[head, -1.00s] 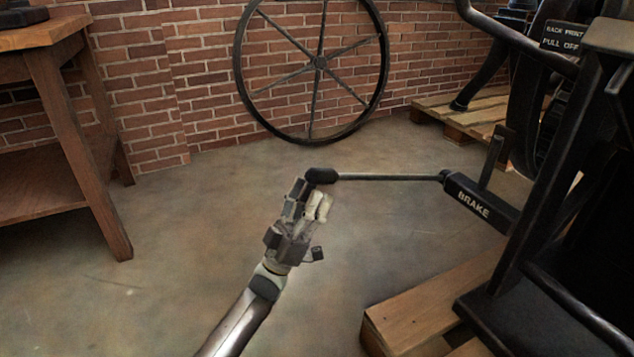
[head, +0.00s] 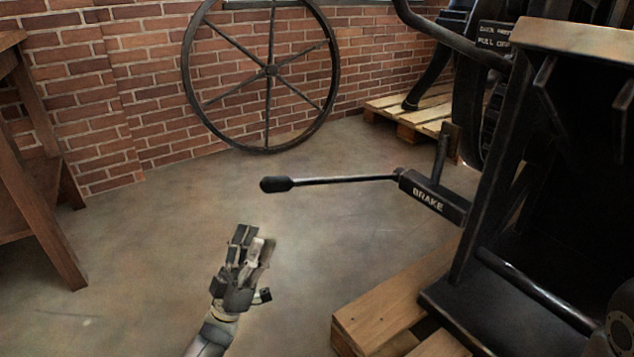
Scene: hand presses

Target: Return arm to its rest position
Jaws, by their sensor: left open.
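My left gripper (head: 254,236) is in the lower middle of the head view, its fingers pointing up and away. It is open and empty. The brake lever (head: 345,180) reaches left from the black press (head: 500,180), with a black knob (head: 276,184) at its free end. The gripper is below and to the left of the knob in the picture, apart from it. The lever's black housing (head: 432,196) carries the white word BRAKE. At the lower right edge a dark round part shows; I cannot tell whether it is mine. My right gripper is not in view.
The press stands on a wooden pallet (head: 385,305) at the lower right. Another pallet (head: 425,112) is at the back. A spoked wheel (head: 270,70) leans on the brick wall (head: 130,80). A wooden table (head: 40,215) stands at left. The floor between is clear.

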